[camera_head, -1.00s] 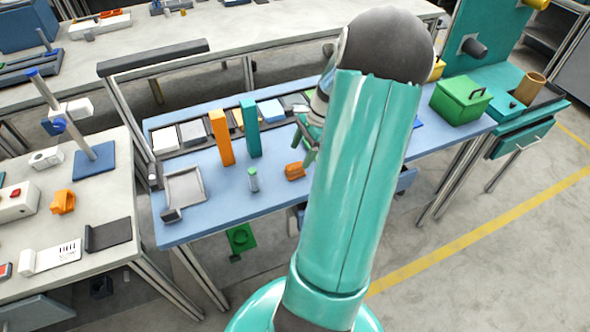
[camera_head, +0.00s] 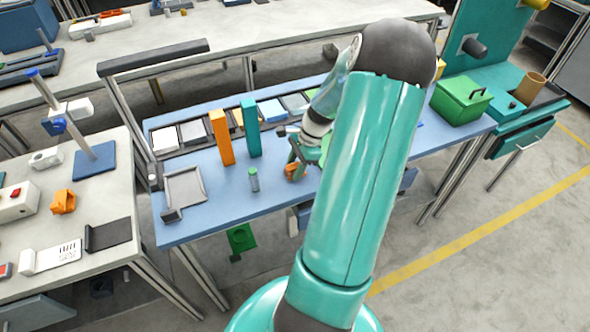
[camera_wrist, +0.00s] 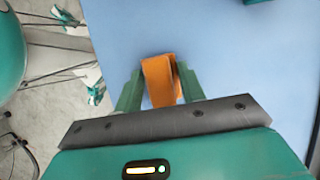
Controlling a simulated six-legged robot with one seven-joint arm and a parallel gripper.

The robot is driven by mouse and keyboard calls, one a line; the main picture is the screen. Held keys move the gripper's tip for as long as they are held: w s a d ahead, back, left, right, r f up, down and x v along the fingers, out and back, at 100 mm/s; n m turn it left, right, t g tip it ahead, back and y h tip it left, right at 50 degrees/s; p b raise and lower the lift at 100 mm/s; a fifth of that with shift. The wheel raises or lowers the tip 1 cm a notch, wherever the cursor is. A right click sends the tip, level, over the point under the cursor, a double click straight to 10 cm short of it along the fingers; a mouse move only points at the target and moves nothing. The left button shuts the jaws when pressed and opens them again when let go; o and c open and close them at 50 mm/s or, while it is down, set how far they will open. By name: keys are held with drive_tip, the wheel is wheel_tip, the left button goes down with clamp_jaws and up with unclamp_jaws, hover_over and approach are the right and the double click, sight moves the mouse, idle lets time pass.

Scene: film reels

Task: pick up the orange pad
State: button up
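The orange pad (camera_head: 290,171) is a small orange block on the blue table, partly hidden behind my gripper (camera_head: 297,152) in the head view. In the wrist view the orange pad (camera_wrist: 158,66) lies between the two green fingers of my gripper (camera_wrist: 160,84). The fingers are spread on either side of it, with a narrow gap at the left finger. Whether the right finger touches it I cannot tell.
A tall orange block (camera_head: 221,137) and a tall teal block (camera_head: 250,127) stand left of my gripper. A small green-capped cylinder (camera_head: 254,180) and a grey tray (camera_head: 184,187) are also on the blue table (camera_head: 215,215). A green box (camera_head: 460,101) sits at the right.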

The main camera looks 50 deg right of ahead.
sight(291, 166)
drive_tip(key=shift+c, duration=0.5)
drive_tip(key=shift+r, duration=0.55)
wheel_tip(291, 166, up, 2)
drive_tip(key=shift+r, duration=0.15)
drive_tip(key=s+a+r, duration=0.6)
drive_tip(key=s+r, duration=0.3)
drive_tip(key=s, duration=0.3)
drive_tip(key=shift+s+a+r, duration=0.2)
drive_tip(key=shift+a+r, duration=0.1)
